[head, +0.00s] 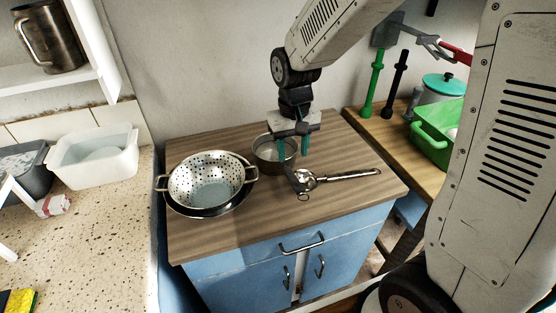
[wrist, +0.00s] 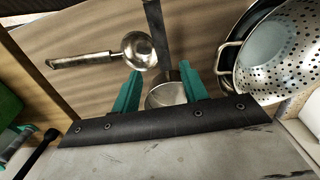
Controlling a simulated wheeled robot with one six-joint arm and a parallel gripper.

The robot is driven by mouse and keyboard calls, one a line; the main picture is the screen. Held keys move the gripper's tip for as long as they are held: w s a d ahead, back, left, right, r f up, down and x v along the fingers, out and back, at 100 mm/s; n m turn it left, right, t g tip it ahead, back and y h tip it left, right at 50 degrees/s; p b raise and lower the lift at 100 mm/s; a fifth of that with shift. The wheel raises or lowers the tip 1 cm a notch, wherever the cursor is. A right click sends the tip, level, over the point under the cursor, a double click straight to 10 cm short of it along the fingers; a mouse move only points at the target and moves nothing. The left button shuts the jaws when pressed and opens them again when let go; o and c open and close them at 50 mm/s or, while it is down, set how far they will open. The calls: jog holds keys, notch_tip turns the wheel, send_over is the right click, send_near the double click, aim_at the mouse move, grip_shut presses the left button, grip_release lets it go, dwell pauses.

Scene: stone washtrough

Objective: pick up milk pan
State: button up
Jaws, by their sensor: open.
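The milk pan (head: 266,158) is a small round metal pan on the wooden cabinet top, between the colander and the ladle. Its dark flat handle (wrist: 157,32) runs toward the cabinet front. My gripper (head: 294,152) is over the pan's handle side, pointing down, its teal fingers apart and empty. In the wrist view the handle's pan end lies between the fingertips (wrist: 161,72), and part of the pan's bowl (wrist: 166,95) shows between the fingers. The fingers hide part of the pan. I cannot tell how far above the handle they are.
A perforated metal colander (head: 207,178) sits in a dark pan (head: 205,213) to the left. A metal ladle (head: 345,175) lies close on the right. The front of the wooden top (head: 300,218) is clear. A green bin (head: 437,132) stands on another table at right.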

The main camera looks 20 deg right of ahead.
aim_at(289, 171)
jog(key=f, duration=0.5)
jog(key=w+f, duration=0.1)
jog(key=f, duration=0.1)
jog(key=shift+w+a+f, duration=0.1)
jog(key=shift+a+f, duration=0.1)
grip_shut()
